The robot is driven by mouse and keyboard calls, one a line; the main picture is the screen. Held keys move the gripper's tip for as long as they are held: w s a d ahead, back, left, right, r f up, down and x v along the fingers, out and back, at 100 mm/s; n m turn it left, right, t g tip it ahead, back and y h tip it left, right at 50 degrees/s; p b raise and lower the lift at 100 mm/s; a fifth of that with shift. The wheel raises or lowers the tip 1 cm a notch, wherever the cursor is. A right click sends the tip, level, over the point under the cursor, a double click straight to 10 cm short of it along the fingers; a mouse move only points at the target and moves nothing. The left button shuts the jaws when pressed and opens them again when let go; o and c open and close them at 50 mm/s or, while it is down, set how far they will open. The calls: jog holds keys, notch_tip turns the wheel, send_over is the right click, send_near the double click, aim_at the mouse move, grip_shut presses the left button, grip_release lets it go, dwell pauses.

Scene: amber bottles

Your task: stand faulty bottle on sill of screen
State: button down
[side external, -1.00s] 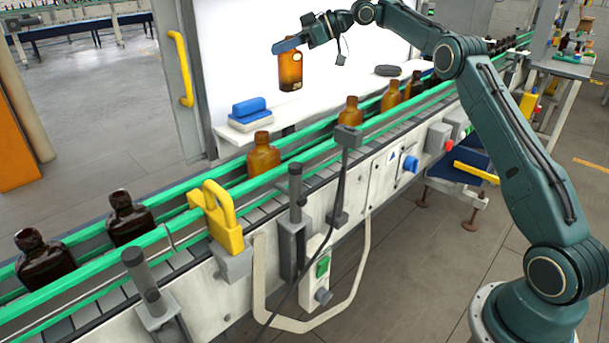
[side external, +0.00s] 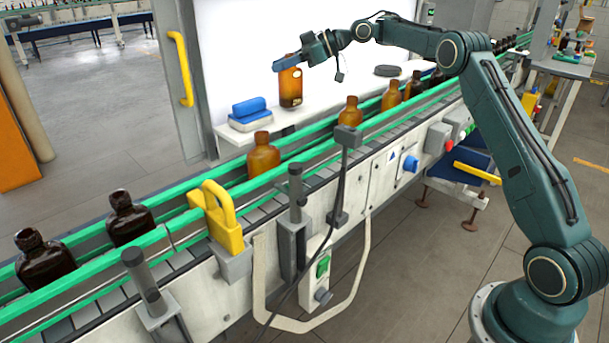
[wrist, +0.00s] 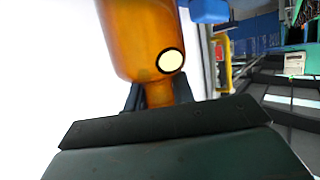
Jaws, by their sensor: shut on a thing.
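The held bottle (side external: 290,90) is amber and upright in front of the white screen (side external: 245,55). A round pale spot with a dark rim shows on its shoulder in the wrist view (wrist: 135,40). My gripper (side external: 288,62) is shut on the bottle's neck from above; the dark fingers also show in the wrist view (wrist: 152,97). The bottle's base is at or just above the white sill (side external: 325,109) of the screen. I cannot tell whether it touches.
The conveyor with green rails (side external: 190,203) runs in front, carrying several amber and dark bottles. A yellow bracket (side external: 216,217) stands at its near rail.

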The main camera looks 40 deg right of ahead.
jog(key=shift+f, duration=0.45)
jog(key=shift+f, duration=0.15)
jog(key=c, duration=1.2)
grip_release()
jog(key=shift+d+r, duration=0.1)
jog(key=shift+r, duration=0.1)
jog(key=v, duration=1.1)
jog(key=shift+s+d+r, duration=0.15)
jog(key=shift+s+d, duration=0.1)
